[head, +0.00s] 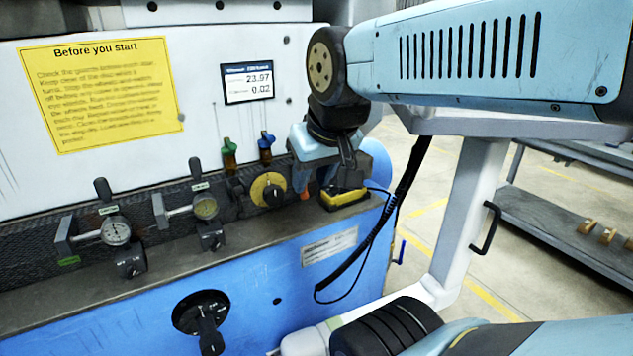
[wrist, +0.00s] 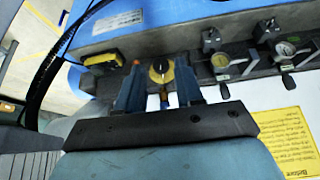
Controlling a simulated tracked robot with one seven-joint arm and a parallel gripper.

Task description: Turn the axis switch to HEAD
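A round yellow rotary switch (head: 268,189) with a black knob sits on the machine's dark ledge, right of the two gauges. It also shows in the wrist view (wrist: 161,70), between the fingertips in that picture. I cannot read its markings, so its setting and whether it is the axis switch are unclear. My gripper (head: 314,181) hangs to the right of the switch in the head view, pointing down. In the wrist view my gripper (wrist: 159,84) is open, with two blue fingers apart and nothing visibly held. Contact with the knob cannot be told.
A black rotary handle (head: 205,318) is on the blue front. Dial gauges (head: 115,231) stand to the left. Green (head: 229,152) and blue (head: 265,146) levers rise behind the yellow switch. A yellow-topped box (head: 345,198) and an orange piece (wrist: 136,63) are close by my fingers.

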